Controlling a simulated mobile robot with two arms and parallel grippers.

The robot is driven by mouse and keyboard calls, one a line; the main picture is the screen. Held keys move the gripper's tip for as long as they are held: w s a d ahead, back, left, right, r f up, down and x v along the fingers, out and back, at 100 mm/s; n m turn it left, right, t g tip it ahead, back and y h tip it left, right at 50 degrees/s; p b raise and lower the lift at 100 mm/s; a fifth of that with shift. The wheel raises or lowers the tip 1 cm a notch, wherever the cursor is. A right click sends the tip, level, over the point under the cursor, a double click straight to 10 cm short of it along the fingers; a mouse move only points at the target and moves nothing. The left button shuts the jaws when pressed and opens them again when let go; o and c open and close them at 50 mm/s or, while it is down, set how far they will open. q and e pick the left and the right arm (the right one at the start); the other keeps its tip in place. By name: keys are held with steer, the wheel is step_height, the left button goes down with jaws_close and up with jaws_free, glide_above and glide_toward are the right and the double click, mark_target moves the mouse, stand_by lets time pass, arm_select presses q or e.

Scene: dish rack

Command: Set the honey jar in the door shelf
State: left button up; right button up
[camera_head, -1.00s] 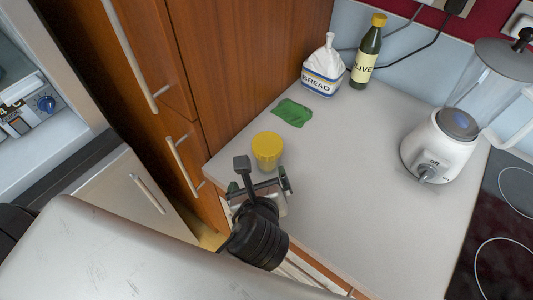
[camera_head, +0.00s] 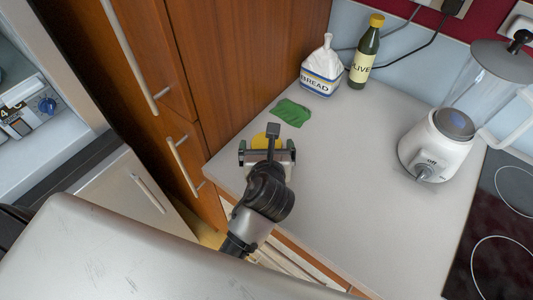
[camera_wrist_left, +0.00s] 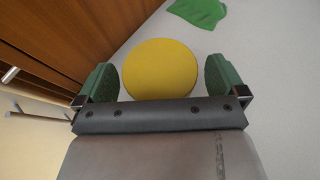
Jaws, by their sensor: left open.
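The honey jar, seen mainly as its round yellow lid (camera_wrist_left: 160,69), stands on the counter near the tall wooden cabinet. In the head view only part of the yellow lid (camera_head: 260,140) shows, as my left gripper covers the rest. My left gripper (camera_head: 267,155) is open above the counter at the jar. In the left wrist view its two green finger pads (camera_wrist_left: 161,80) stand on either side of the lid, with a gap on each side. The door shelf is not identifiable in these views. My right gripper is not in view.
A green cloth (camera_head: 291,112) lies behind the jar. A bread bag (camera_head: 321,74) and an olive oil bottle (camera_head: 366,52) stand at the back by the wall. A blender (camera_head: 440,143) stands at right beside the dark hob (camera_head: 497,235). The middle of the counter is clear.

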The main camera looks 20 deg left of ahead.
arm_select(q)
steer(key=shift+w+a+f, duration=0.2)
steer(key=shift+w+f, duration=0.1)
steer(key=shift+w, duration=0.3)
steer(key=shift+s, duration=0.1)
steer(key=shift+c, duration=1)
steer(key=shift+r, duration=0.1)
steer(key=c, duration=1.1)
steer(key=shift+o, duration=0.2)
